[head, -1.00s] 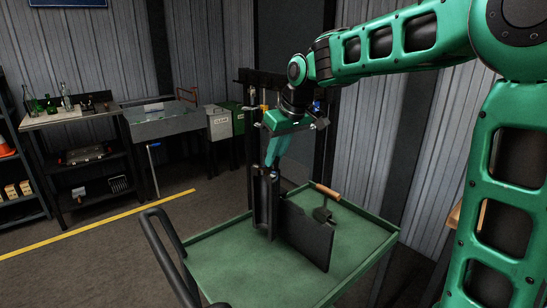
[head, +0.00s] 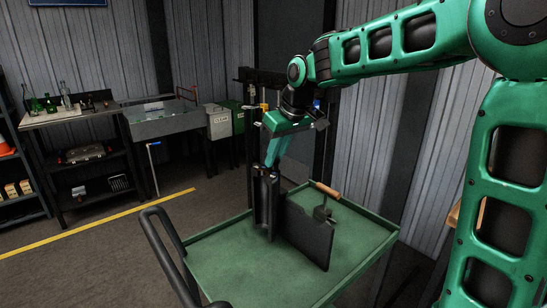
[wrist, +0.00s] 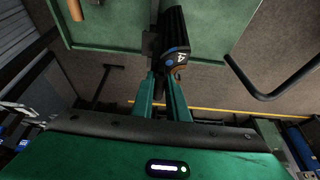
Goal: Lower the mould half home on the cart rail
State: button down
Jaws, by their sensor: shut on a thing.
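The green cart (head: 215,262) stands in front of me. A dark upright plate (head: 312,236), seemingly part of the cart rail, stands on its top. The dark, half-round mould half (head: 268,205) is upright at the left end of this plate. My gripper (head: 270,165) points down and is shut on its upper end. In the wrist view, my fingers (wrist: 164,98) close at the mould half's near end (wrist: 175,45), which bears a round blue mark. A dark bracket touches or nearly touches its left side there. I cannot tell whether its lower end is seated.
A trowel with a wooden handle (head: 327,190) lies on the cart behind the plate. The cart's black push handle (head: 165,240) rises at the left. A dark upright frame (head: 325,150) stands behind the cart. The cart's front top is clear.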

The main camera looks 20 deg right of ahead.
jog(key=shift+w+f, duration=0.1)
jog(key=shift+f, duration=0.15)
dwell(0.5)
jog(key=c, duration=1.6)
grip_release()
jog(key=shift+c, duration=0.2)
jog(key=shift+s+f, duration=0.2)
jog(key=shift+f, duration=0.05)
jog(key=v, duration=1.1)
jog(key=shift+w, duration=0.15)
notch_tip(320, 180, up, 7)
